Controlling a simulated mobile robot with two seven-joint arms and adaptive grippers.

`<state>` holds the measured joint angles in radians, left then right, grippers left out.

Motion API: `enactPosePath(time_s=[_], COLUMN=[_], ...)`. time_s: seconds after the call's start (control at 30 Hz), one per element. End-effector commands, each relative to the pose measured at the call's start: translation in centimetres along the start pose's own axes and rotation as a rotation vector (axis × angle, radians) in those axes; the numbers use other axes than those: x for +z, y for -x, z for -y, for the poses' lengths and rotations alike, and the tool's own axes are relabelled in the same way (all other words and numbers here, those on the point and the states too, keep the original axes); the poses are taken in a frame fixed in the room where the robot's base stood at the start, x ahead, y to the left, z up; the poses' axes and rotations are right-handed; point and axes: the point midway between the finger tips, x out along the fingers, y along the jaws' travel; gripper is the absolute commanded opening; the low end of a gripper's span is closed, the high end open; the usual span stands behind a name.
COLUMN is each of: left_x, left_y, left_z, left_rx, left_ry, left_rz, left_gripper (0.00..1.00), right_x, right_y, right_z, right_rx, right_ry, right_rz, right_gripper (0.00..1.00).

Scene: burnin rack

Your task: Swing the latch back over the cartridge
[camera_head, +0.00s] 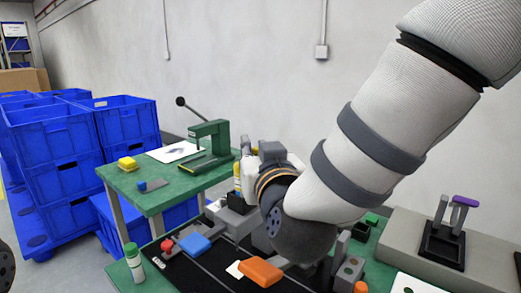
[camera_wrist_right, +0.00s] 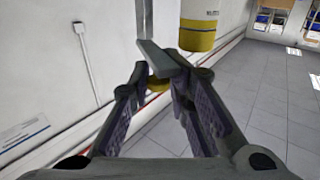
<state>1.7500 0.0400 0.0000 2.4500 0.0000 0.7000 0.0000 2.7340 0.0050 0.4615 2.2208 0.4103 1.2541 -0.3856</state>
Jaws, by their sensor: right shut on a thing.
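A grey bar (camera_wrist_right: 160,60), which looks like the latch, lies between the fingertips of my right gripper (camera_wrist_right: 168,78) in the right wrist view. The fingers are closed onto it. My right wrist and forearm hide most of the latch area and the fingertips there. My left gripper is out of view.
An orange block (camera_head: 260,271) and a blue block (camera_head: 195,244) lie on the dark mat in front. A bottle with a green cap (camera_head: 133,262) stands at the front left. A green press (camera_head: 208,140) stands behind. Blue crates (camera_head: 75,140) are stacked at left.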

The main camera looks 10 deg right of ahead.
Motion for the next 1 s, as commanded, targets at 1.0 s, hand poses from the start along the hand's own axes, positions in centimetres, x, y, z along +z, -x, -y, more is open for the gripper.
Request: enactPosePath(time_s=[1.0], left_x=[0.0], left_y=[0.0], left_z=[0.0], left_rx=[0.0], left_ry=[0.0], left_rz=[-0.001], left_gripper=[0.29], right_x=[-0.2], right_y=[-1.2], right_z=[1.9], right_rx=[0.47], right_ry=[-0.001], right_rz=[-0.003], right_gripper=[0.0])
